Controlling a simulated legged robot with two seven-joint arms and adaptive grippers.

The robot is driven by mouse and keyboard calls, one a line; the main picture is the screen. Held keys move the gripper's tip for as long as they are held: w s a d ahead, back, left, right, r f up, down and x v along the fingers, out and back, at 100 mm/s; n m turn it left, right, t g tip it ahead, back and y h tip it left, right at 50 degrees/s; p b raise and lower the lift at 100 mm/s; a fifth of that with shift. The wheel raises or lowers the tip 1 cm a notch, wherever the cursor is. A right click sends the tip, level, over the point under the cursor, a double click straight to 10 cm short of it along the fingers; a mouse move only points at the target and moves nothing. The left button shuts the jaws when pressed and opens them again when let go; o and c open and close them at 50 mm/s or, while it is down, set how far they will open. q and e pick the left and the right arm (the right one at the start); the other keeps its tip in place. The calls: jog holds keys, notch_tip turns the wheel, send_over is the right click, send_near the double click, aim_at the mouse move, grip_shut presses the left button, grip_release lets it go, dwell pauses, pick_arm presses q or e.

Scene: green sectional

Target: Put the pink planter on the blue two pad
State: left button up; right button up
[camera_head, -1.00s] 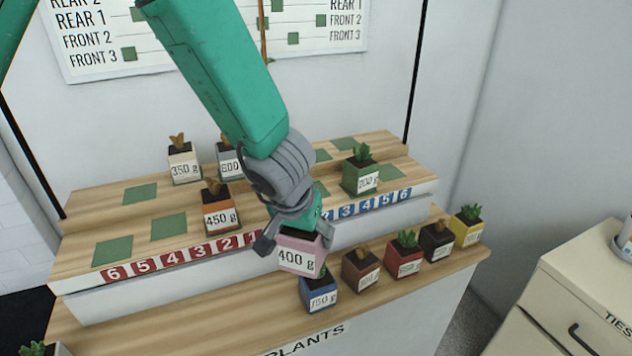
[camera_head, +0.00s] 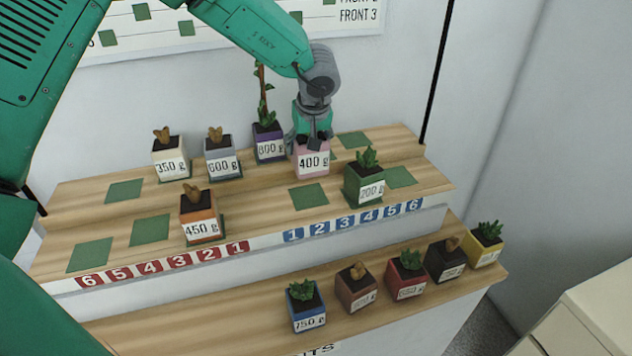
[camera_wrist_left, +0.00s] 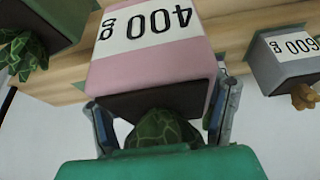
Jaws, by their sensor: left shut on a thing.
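The pink planter (camera_head: 312,172), labelled 400 g, is upright at the rear row of the upper wooden stand, right of the purple 800 g planter. My left gripper (camera_head: 312,140) is above it and shut on it. In the left wrist view the pink planter (camera_wrist_left: 150,72) is between the fingers of the gripper (camera_wrist_left: 163,120), with its plant partly hidden. The blue two label (camera_head: 317,228) is on the stand's front edge. A green pad edge (camera_head: 337,155) shows beside the planter's right side; whether the planter touches it, I cannot tell. My right gripper is not in view.
The purple planter (camera_head: 268,145) with a tall stem is close on the left. The green 200 g planter (camera_head: 364,180) is in front to the right. A bare green pad (camera_head: 308,196) lies in front. Several planters stand on the lower shelf, including a blue one (camera_head: 304,308).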

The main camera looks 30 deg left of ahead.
pick_arm(q)
jog(key=f, duration=0.4)
jog(key=shift+a+f, duration=0.2)
jog(key=shift+f, duration=0.15)
jog(key=shift+x, duration=0.75)
notch_tip(320, 180, down, 2)
jog(key=shift+s+a+f, duration=0.1)
jog(key=shift+s, duration=0.1)
jog(key=shift+f, duration=0.3)
jog(key=shift+d, duration=0.4)
jog(key=o, duration=1.6)
jog(key=shift+a+f, duration=0.1)
jog(key=shift+a, duration=0.1)
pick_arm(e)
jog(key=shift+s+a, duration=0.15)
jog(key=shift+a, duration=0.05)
pick_arm(q)
jog(key=shift+a, duration=0.1)
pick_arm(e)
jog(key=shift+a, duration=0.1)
